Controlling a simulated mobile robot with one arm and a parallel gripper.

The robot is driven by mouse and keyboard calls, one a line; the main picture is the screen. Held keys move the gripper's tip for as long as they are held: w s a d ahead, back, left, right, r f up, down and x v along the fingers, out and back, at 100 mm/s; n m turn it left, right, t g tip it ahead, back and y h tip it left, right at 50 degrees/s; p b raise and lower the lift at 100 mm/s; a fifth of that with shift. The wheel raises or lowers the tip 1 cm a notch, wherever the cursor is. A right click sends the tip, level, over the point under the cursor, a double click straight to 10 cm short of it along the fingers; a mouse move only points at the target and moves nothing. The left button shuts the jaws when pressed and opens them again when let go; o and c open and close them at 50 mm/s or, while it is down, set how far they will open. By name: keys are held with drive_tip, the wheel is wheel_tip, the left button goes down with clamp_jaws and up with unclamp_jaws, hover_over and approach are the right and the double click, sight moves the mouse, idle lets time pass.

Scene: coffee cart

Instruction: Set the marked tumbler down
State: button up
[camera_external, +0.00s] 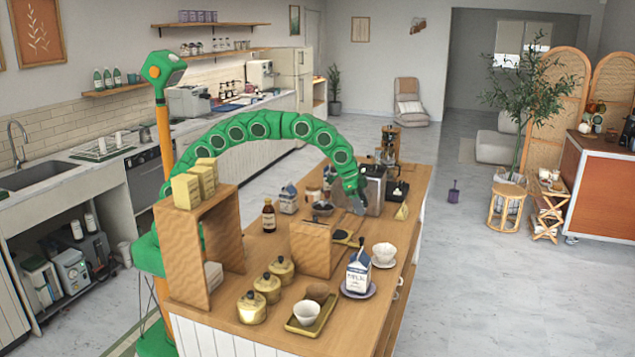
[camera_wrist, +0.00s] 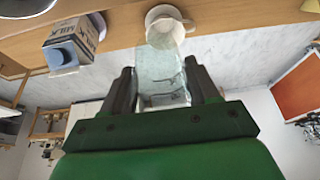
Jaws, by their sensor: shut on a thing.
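The tumbler (camera_wrist: 158,66) is clear glass and lies between the two dark fingers of my gripper (camera_wrist: 163,92) in the wrist view. A few dark lines show on or through its lower part. My gripper (camera_external: 357,204) is shut on it, over the right part of the wooden counter (camera_external: 268,246) in the external view. The tumbler is too small and clear to make out there. I cannot tell from these frames whether its base touches the counter.
A white cup (camera_wrist: 168,20) appears just beyond the tumbler in the wrist view, with a milk carton (camera_wrist: 68,45) to its left. In the external view, another milk carton (camera_external: 287,198), a brown bottle (camera_external: 268,216) and a wooden box (camera_external: 310,250) stand near my gripper.

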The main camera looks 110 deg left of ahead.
drive_tip(key=s+a+f, duration=0.7)
drive_tip(key=s+a, duration=0.4)
drive_tip(key=a, duration=0.1)
drive_tip(key=shift+w+a+f, duration=0.75)
drive_tip(key=shift+w+f, duration=0.85)
drive_tip(key=shift+w, duration=0.6)
drive_tip(key=shift+w+a+f, duration=0.75)
drive_tip(key=shift+w+f, duration=0.8)
drive_tip(key=shift+w, duration=0.6)
drive_tip(key=shift+w+a+f, duration=0.75)
drive_tip(key=shift+w+f, duration=0.85)
drive_tip(key=shift+w, duration=0.6)
wheel_tip(320, 180, down, 3)
drive_tip(key=shift+f, duration=0.15)
drive_tip(key=o, duration=1.1)
